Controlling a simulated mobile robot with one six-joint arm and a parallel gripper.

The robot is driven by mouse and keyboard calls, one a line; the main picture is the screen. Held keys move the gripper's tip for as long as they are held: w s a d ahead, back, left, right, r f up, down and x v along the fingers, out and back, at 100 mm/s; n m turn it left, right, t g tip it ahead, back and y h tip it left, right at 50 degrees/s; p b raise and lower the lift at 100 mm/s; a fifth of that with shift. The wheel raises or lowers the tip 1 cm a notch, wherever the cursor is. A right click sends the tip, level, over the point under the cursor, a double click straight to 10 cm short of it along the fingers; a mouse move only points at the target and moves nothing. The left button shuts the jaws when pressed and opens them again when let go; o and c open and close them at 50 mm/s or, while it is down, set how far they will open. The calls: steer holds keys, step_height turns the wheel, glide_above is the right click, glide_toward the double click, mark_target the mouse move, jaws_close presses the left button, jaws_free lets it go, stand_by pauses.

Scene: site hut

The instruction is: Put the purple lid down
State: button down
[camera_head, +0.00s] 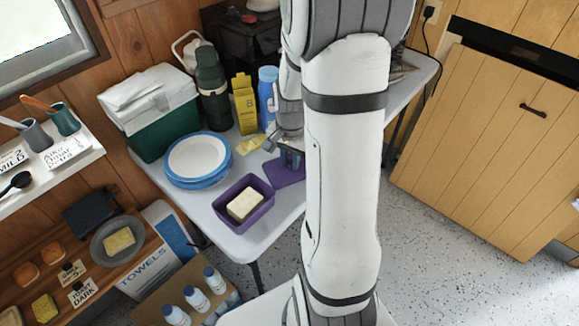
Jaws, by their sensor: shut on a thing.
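The purple lid (284,173) is a flat piece at the table's right side, partly hidden behind my arm. My gripper (288,157) is at its far edge, shut on the lid. I cannot tell whether the lid touches the table or is just above it. The open purple tub (262,213) stands near the table's front corner, left of and nearer than the lid, with a pale block (245,204) inside.
Blue-rimmed plates (197,157) are stacked left of the tub. A yellow carton (244,104), a blue bottle (268,96), a dark green flask (212,90) and a green cooler (165,139) stand behind. Bare white table (228,245) shows around the tub.

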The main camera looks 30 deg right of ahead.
steer(key=shift+s+f, duration=0.1)
steer(key=shift+f, duration=1.3)
steer(key=shift+f, duration=0.15)
steer(key=c, duration=1.3)
jaws_free()
step_height(320, 180, up, 12)
steer(key=p, duration=0.1)
steer(key=s+a+r+n, duration=0.2)
steer(key=s+a+n, duration=0.1)
steer(key=s+a, duration=0.1)
steer(key=s+a+r+n+t, duration=0.1)
steer(key=s+a+r+n, duration=0.1)
steer(key=s+a+n, duration=0.2)
steer(key=s+a+r+n+t, duration=0.1)
steer(key=s+a+r+n, duration=0.2)
steer(key=s+a+n, duration=0.1)
steer(key=shift+a, duration=0.3)
